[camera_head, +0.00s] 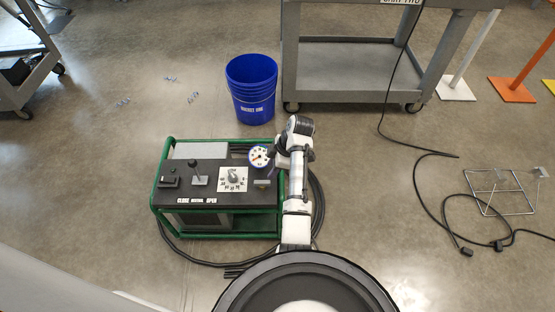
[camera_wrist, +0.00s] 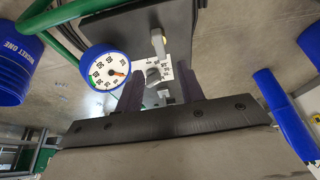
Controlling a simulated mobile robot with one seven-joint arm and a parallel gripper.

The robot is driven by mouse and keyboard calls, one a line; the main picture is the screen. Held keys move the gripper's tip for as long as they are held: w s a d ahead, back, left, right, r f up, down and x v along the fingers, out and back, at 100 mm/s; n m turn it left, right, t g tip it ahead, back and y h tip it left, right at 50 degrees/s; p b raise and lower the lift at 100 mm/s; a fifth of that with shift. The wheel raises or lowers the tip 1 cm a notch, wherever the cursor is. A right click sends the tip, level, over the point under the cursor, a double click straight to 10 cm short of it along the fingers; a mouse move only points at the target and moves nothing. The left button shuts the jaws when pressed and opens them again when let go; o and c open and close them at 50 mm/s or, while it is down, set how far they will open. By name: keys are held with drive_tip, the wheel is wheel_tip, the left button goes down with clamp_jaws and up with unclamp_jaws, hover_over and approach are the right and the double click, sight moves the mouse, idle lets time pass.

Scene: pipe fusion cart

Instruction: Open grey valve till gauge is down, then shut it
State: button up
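The panel's round gauge (camera_head: 259,157), blue-rimmed with a white face, sits at its back right corner. It also shows in the wrist view (camera_wrist: 105,67), with an orange needle off the small end of the scale; I cannot read its value surely.
The green-framed cart (camera_head: 216,235) also carries a black lever (camera_head: 195,166) and a small black switch (camera_head: 168,182). A blue bucket (camera_head: 251,90) stands behind it. A grey trolley (camera_head: 360,70) is at the back.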

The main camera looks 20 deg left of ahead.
drive_tip(key=v, duration=0.4)
drive_tip(key=shift+w+d+r, duration=0.1)
drive_tip(key=shift+d+r, duration=0.05)
drive_tip(key=shift+r, duration=0.25)
